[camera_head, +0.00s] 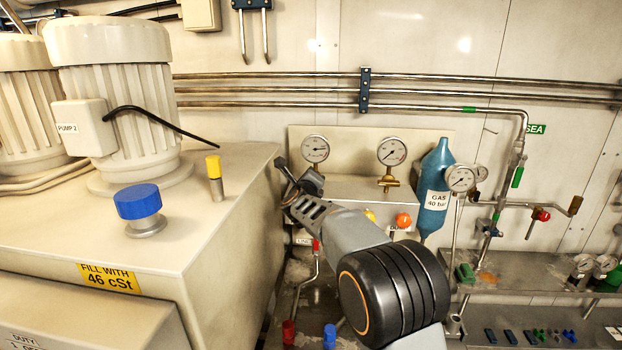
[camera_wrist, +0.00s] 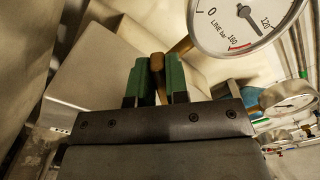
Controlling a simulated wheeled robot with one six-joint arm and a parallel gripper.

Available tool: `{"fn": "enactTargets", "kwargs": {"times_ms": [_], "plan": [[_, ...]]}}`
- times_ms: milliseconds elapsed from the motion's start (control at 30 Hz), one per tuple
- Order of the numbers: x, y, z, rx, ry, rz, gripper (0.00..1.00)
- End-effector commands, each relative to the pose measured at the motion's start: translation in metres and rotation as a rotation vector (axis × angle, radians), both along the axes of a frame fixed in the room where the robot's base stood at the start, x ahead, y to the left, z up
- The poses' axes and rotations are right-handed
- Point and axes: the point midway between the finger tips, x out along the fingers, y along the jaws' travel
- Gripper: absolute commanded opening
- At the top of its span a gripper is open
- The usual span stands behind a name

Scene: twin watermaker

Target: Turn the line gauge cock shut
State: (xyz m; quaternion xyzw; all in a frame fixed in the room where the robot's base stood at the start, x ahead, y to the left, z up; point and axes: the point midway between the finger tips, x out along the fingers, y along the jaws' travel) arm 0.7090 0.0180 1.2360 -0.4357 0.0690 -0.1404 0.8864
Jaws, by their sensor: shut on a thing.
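The line gauge (camera_head: 315,149) is the left dial on the pale panel in the head view. Its dial (camera_wrist: 245,22), marked LINE, fills the upper right of the wrist view. Below it a brass stem leads to the line gauge cock (camera_wrist: 157,63), whose narrow brass lever stands between the green finger pads. My gripper (camera_wrist: 157,82) is shut on this lever. In the head view my gripper (camera_head: 292,178) is just below left of the gauge and hides the cock.
A second gauge (camera_head: 391,151) with its brass cock (camera_head: 388,181) is to the right, then a blue gas bottle (camera_head: 435,190). The large pale tank (camera_head: 190,245) stands close on the left. Orange (camera_head: 404,220) and yellow knobs are below the panel.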

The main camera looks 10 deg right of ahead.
Motion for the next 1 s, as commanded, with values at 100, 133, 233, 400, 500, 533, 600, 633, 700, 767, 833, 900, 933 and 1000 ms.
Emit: {"fn": "enactTargets", "kwargs": {"times_ms": [100, 133, 233, 400, 500, 533, 600, 633, 700, 767, 833, 900, 933, 1000], "plan": [[0.000, 0.001, -0.002, -0.105, 0.035, 0.001, 0.00], [0.000, 0.002, -0.002, -0.133, 0.044, 0.001, 0.00], [0.001, 0.002, -0.004, -0.221, 0.073, 0.001, 0.00], [0.001, 0.003, -0.006, -0.357, 0.118, 0.001, 0.00], [0.001, 0.004, -0.007, -0.427, 0.140, 0.001, 0.00], [0.001, 0.004, -0.007, -0.446, 0.146, 0.001, 0.00], [0.001, 0.004, -0.008, -0.489, 0.160, 0.001, 0.00], [0.001, 0.004, -0.009, -0.504, 0.165, 0.001, 0.00], [0.001, 0.004, -0.009, -0.537, 0.175, 0.001, 0.00], [0.001, 0.004, -0.010, -0.562, 0.183, 0.001, 0.00], [0.001, 0.004, -0.011, -0.586, 0.191, 0.001, 0.00], [0.001, 0.004, -0.011, -0.604, 0.197, 0.001, 0.00], [0.001, 0.004, -0.011, -0.610, 0.199, 0.001, 0.00], [0.001, 0.004, -0.011, -0.624, 0.203, 0.001, 0.00]]}}
